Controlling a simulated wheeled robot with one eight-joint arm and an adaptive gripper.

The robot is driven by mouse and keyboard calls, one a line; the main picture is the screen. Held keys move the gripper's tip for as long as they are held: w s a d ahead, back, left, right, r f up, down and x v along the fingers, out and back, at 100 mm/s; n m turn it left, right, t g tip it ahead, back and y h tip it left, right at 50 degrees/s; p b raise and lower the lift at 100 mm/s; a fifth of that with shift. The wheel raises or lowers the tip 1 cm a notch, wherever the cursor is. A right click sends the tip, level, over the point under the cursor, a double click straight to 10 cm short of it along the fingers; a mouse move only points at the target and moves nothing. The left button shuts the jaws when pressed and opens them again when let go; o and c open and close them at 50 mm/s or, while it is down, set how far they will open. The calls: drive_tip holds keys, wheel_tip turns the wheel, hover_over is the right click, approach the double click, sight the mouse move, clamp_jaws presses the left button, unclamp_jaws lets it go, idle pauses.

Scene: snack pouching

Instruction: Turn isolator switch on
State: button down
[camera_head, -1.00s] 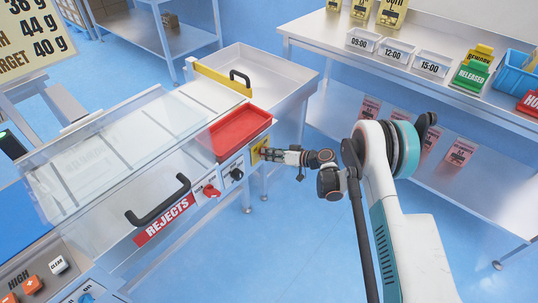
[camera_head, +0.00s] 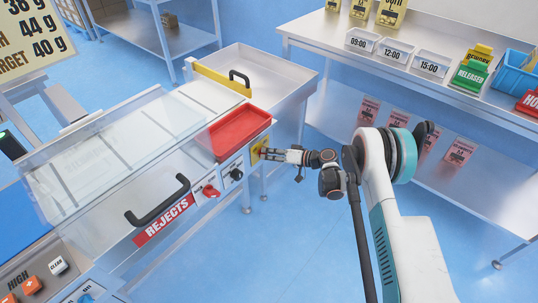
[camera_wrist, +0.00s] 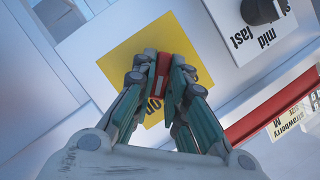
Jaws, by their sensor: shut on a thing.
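The isolator switch is a red handle (camera_wrist: 162,74) with a white line, set on a yellow plate (camera_wrist: 124,66) in the wrist view. My gripper (camera_wrist: 163,70) is shut on the red handle, with one finger on each side of it. The handle points roughly upright in that view. Black lettering on the plate below it is partly hidden by the fingers. In the head view the yellow plate (camera_head: 257,149) is at the right end of the machine's front panel, with my gripper (camera_head: 264,153) against it. The handle is hidden there.
A black knob (camera_head: 236,174) and a red knob (camera_head: 210,190) sit left of the plate. A red tray (camera_head: 241,133) is just above, and a black handle (camera_head: 158,205) sticks out over the REJECTS label. A steel table (camera_head: 300,36) stands right; floor between is clear.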

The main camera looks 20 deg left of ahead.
drive_tip(key=c, duration=1.6)
unclamp_jaws()
drive_tip(key=v, duration=1.2)
drive_tip(key=shift+r, duration=0.1)
drive_tip(key=shift+w, duration=0.1)
